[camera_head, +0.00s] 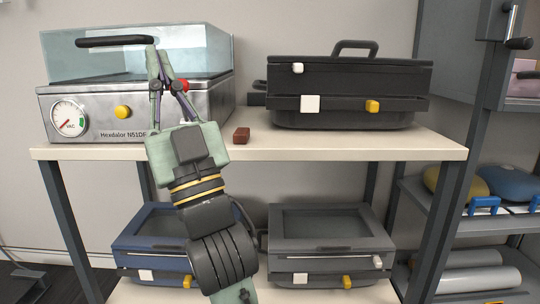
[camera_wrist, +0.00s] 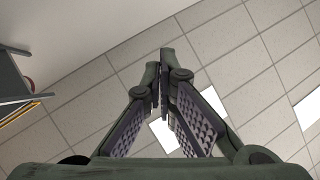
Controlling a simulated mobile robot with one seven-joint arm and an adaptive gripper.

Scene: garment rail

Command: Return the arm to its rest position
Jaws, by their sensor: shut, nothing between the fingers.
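My gripper (camera_head: 157,60) is at the end of my arm, raised in front of the steel machine with a clear lid (camera_head: 210,105). Its fingers point up and their tips meet, with nothing between them. In the head view the tips overlap the right end of the lid's black handle (camera_head: 105,41); I cannot tell whether they touch it. In the wrist view my gripper (camera_wrist: 165,60) is shut and empty against the tiled ceiling (camera_wrist: 255,75).
A black case (camera_head: 345,85) and a small brown block (camera_head: 241,134) stand on the cream shelf (camera_head: 350,147). A blue case (camera_head: 150,235) and a grey case (camera_head: 330,235) stand below. A side rack (camera_head: 410,187) is at right.

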